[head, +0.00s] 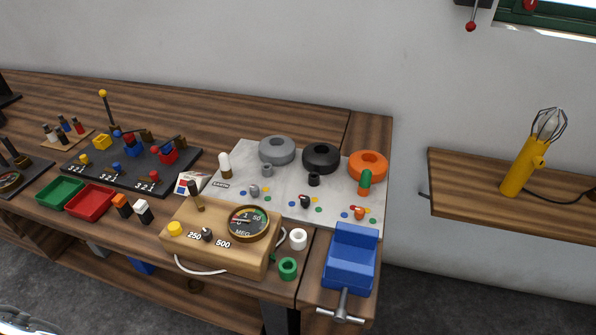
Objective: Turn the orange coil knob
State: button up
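The orange coil (374,161) is a thick ring at the right end of a pale grey board (328,215) on the wooden bench. The small orange knob (359,213) sits on the board below that coil, with small coloured dots around it. A green upright peg with an orange base (365,181) stands between the coil and the knob. A grey knob (254,191) and a black knob (305,202) sit to the left, below a grey coil (276,149) and a black coil (321,157).
A blue vise (350,258) with a metal handle stands in front of the board's right end. A wooden meter box (215,236) stands at its front left, with white and green rings beside it. A separate shelf (470,194) with a yellow lamp (524,167) is at the right.

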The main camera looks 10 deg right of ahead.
aim_at(359, 211)
jog(key=k+z, duration=0.15)
jog(key=z, duration=0.2)
jog(key=k+j+z, duration=0.1)
jog(key=z, duration=0.2)
jog(key=k+z, duration=0.2)
jog(key=z, duration=0.15)
